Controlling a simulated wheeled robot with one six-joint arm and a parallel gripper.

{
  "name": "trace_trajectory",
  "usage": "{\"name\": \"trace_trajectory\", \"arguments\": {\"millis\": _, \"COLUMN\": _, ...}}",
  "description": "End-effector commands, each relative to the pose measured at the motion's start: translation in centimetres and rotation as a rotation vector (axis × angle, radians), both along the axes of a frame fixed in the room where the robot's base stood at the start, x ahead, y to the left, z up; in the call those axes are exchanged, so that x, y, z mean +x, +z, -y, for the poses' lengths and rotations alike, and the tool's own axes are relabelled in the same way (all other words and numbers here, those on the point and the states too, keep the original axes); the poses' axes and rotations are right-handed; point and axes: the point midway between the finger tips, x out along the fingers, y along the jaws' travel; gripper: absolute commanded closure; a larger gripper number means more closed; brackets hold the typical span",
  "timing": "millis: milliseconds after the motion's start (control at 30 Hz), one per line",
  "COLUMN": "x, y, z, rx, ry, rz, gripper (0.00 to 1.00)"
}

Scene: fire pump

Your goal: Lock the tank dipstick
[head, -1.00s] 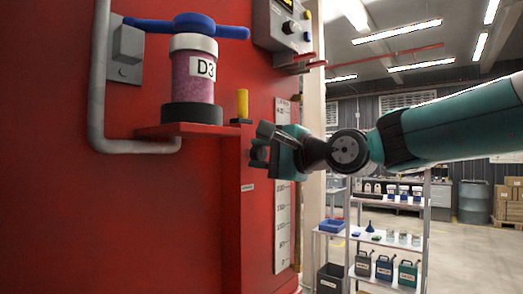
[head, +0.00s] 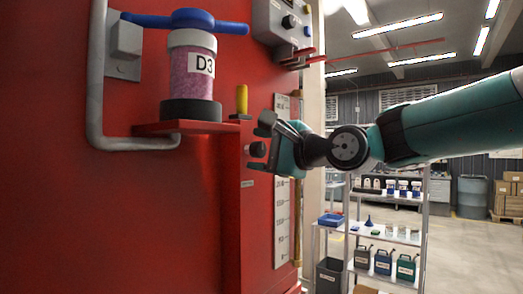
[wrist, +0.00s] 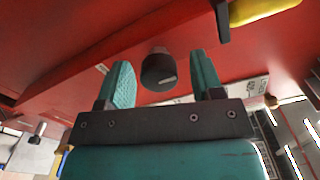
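The tank dipstick's likely handle is a yellow grip (head: 242,101) standing upright on a small dark base at the red housing's edge. In the wrist view the yellow grip (wrist: 264,9) is at the top right, outside my fingers. Below it a dark round knob (head: 258,149) sticks out of the red panel. My gripper (head: 263,141) is at this knob, to the right of and below the yellow grip. In the wrist view my gripper (wrist: 161,72) is open, with the knob (wrist: 158,72) between its teal fingers and a gap on each side. The fingers hold nothing.
A red shelf (head: 165,127) carries a D3 canister (head: 193,76) with a blue handle, left of the grip. A control box (head: 284,25) with red levers is above. A white level scale (head: 282,220) runs down behind my gripper. Shelving (head: 385,237) stands farther back right.

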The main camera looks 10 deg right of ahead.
Motion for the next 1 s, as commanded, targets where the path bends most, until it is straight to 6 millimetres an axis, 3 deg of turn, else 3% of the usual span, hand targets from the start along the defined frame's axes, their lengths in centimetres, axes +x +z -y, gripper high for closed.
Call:
{"name": "trace_trajectory", "arguments": {"millis": 367, "x": -1.0, "y": -0.2, "z": 1.1, "rx": -0.001, "ry": -0.001, "rz": 0.002, "gripper": 0.4}}
{"name": "trace_trajectory", "arguments": {"millis": 800, "x": -8.5, "y": -0.5, "z": 8.8, "rx": -0.002, "ry": -0.008, "rz": 0.004, "gripper": 0.4}}
{"name": "trace_trajectory", "arguments": {"millis": 1000, "x": -10.9, "y": -0.2, "z": 11.3, "rx": 0.0, "ry": -0.006, "rz": 0.002, "gripper": 0.4}}
